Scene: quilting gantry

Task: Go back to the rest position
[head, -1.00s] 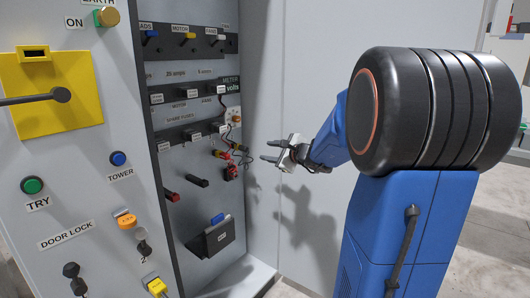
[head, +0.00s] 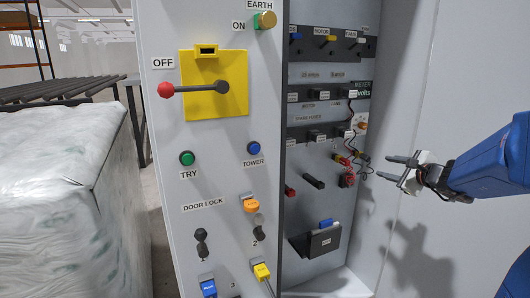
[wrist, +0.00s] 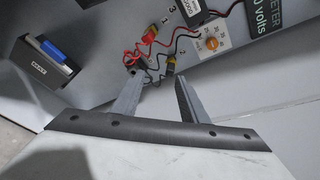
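My gripper (head: 390,168) is at the right of the head view, in front of the open cabinet's right side. Its two grey fingers are spread apart with nothing between them; they also show apart in the wrist view (wrist: 158,92). Red and yellow test leads (head: 350,168) with black wires hang inside the cabinet just left of the fingertips. They look apart from the fingers in the head view. In the wrist view the leads (wrist: 145,52) lie beyond the fingertips. A meter with an orange dial (wrist: 211,43) is beside them.
The grey panel (head: 215,135) carries a yellow switch plate (head: 232,104) with its red-knobbed lever pointing at OFF, plus buttons and door lock keys. A black box (head: 322,242) with a blue item sits low in the cabinet. A wrapped pallet load (head: 60,200) stands at left.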

